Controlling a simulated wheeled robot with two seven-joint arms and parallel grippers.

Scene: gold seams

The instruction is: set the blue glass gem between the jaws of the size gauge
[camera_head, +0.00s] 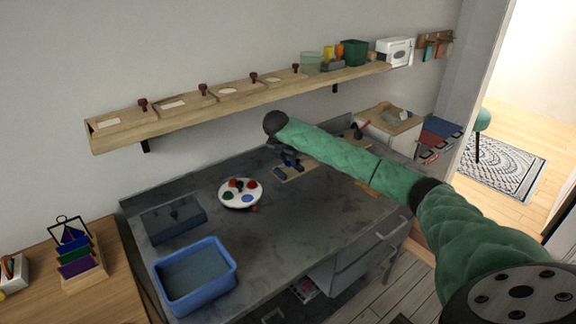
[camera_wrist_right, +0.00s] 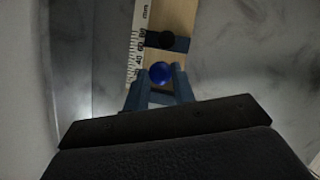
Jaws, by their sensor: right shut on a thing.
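The blue glass gem (camera_wrist_right: 160,72) sits between the fingertips of my right gripper (camera_wrist_right: 160,78), which is shut on it. The size gauge shows in the right wrist view as a pale wooden base (camera_wrist_right: 176,14) with a white millimetre scale (camera_wrist_right: 137,42) and a dark blue jaw with a black knob (camera_wrist_right: 167,39). The gem is over the wooden base, just short of that jaw; whether it touches the base cannot be told. In the head view my right gripper (camera_head: 288,160) is at the gauge board (camera_head: 297,173), partly hidden by my arm. My left gripper is out of view.
A grey box (camera_head: 172,222) and a blue tub (camera_head: 197,301) are to the left. A wall shelf (camera_head: 240,97) with several lidded boxes runs behind.

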